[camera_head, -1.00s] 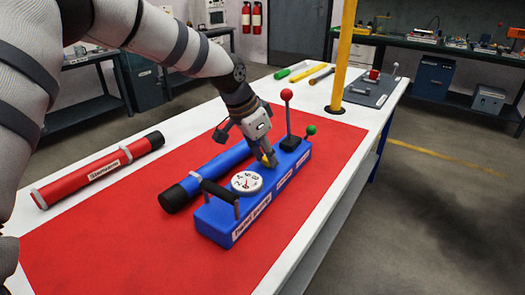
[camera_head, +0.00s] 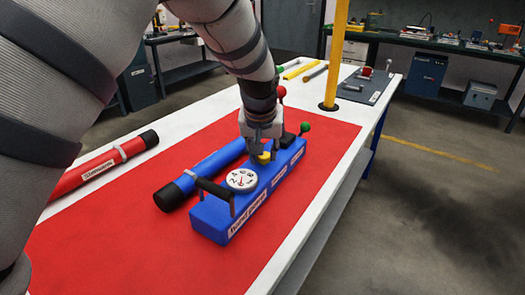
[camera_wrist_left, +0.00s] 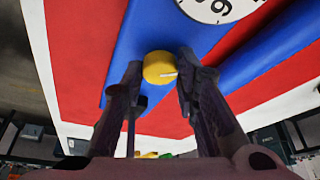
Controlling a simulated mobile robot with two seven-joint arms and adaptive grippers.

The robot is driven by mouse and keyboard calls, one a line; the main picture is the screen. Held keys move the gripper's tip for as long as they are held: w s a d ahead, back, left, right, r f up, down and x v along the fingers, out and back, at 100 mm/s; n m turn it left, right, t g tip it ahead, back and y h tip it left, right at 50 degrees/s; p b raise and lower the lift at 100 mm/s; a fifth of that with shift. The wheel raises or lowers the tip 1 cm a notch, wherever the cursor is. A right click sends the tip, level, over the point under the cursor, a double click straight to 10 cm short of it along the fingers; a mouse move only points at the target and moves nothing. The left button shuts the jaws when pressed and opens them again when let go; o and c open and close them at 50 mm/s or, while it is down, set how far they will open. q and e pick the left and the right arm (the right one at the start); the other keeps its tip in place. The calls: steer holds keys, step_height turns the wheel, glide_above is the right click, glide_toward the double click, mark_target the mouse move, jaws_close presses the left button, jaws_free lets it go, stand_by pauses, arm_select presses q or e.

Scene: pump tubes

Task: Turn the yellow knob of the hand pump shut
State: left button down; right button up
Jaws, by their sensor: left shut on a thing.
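The blue hand pump (camera_head: 208,217) stands on the red mat. It has a round white gauge (camera_head: 242,180), a black handle and a yellow knob (camera_head: 264,158) on top. My left gripper (camera_head: 262,150) points down at the knob from above and hides part of it. In the left wrist view, the yellow knob (camera_wrist_left: 159,68), with a white mark toward the right, sits between the two fingertips (camera_wrist_left: 159,75). The fingers are shut on it. The gauge (camera_wrist_left: 218,9) shows at the top edge there. My right gripper is not in view.
A lever with a red ball (camera_head: 281,91) and a green-topped lever (camera_head: 305,127) rise behind my left gripper. A blue cylinder (camera_head: 210,170) lies beside the pump. A red cylinder (camera_head: 98,168) lies at left. A yellow post (camera_head: 337,55) stands at the back. The front mat is clear.

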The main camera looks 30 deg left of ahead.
mark_target(265, 178)
arm_select(q)
steer(key=shift+n, duration=0.6)
steer(key=shift+d+n+g, duration=0.1)
steer(key=shift+n+g, duration=0.2)
steer(key=c, duration=1.2)
jaws_free()
steer(key=shift+c, duration=0.2)
steer(key=v, duration=1.2)
steer(key=shift+d, duration=0.3)
steer(key=shift+s+f, duration=0.1)
steer(key=shift+f, duration=0.1)
